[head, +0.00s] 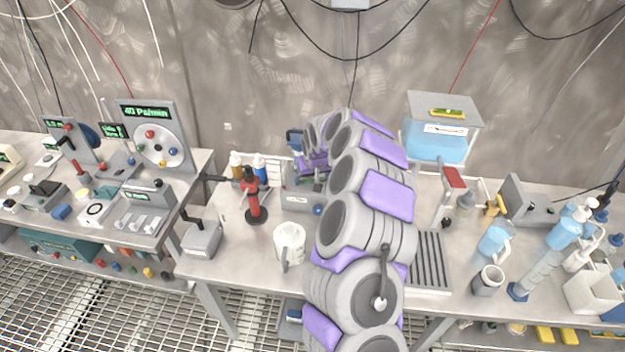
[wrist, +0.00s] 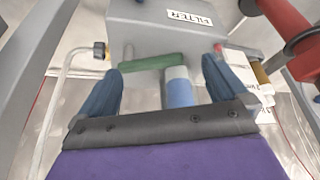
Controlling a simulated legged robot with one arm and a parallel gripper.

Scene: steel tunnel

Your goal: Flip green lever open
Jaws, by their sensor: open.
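The green lever (wrist: 152,62) shows in the wrist view as a short bar lying roughly crosswise, in front of a grey box labelled FILTER (wrist: 172,22). A pale cylinder with a blue lower part (wrist: 180,88) is just below the lever's right end. My gripper (wrist: 162,67) is open, its two blue fingers on either side of the lever and cylinder. The lever appears between the fingertips; I cannot tell whether either finger touches it. In the head view my arm covers the middle of the bench, and I cannot make out the lever there.
A red-handled part (wrist: 290,25) is close at the upper right in the wrist view. In the head view, a white mug (head: 290,242), a red and black stand (head: 252,200) and a blue tank (head: 437,140) stand near my arm.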

